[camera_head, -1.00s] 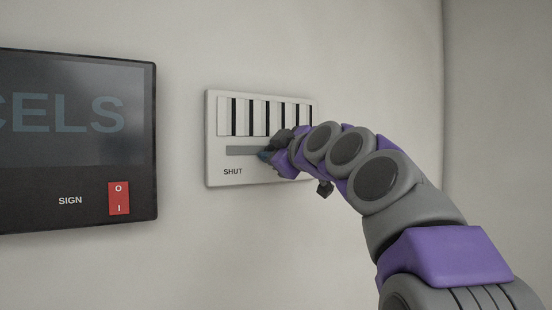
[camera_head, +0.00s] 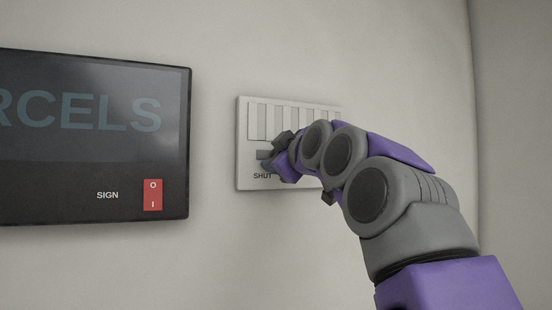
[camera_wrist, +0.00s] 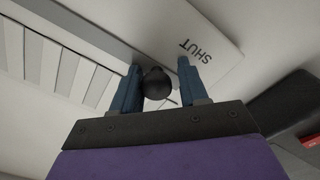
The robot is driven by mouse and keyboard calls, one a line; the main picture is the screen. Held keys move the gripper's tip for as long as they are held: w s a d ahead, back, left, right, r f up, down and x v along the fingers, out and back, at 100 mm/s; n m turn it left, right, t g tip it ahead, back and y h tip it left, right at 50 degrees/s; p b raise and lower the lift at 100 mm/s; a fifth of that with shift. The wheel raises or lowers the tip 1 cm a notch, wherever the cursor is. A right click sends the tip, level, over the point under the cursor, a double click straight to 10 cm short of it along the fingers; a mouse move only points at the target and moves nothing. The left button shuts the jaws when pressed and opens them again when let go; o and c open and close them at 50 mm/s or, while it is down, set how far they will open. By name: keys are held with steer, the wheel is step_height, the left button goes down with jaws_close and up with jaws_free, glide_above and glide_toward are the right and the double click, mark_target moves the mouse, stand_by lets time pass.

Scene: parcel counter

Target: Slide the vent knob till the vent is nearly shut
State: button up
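The vent (camera_head: 244,150) is a pale wall panel with a row of upright slats. Its slats (camera_head: 258,122) show pale grey strips between them in the head view and only thin dark lines in the wrist view (camera_wrist: 52,65). The knob (camera_wrist: 157,84) is a round black piece, hidden behind my gripper in the head view. My gripper (camera_wrist: 158,86) has its two blue fingers apart, one on each side of the knob. The knob is close to the left finger, with a gap at the right one.
A dark sign panel (camera_head: 90,170) with a red switch (camera_head: 153,195) hangs left of the vent, with bare wall between. The wall right of the vent is clear up to the corner. The panel also shows at the wrist view's lower right edge (camera_wrist: 300,130).

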steer(key=o, duration=0.3)
steer(key=shift+d, duration=0.4)
steer(key=b+v, duration=0.2)
steer(key=v, duration=0.6)
steer(key=b+v, duration=0.2)
steer(key=v, duration=0.7)
steer(key=shift+s+d+f, duration=0.1)
steer(key=shift+f, duration=0.05)
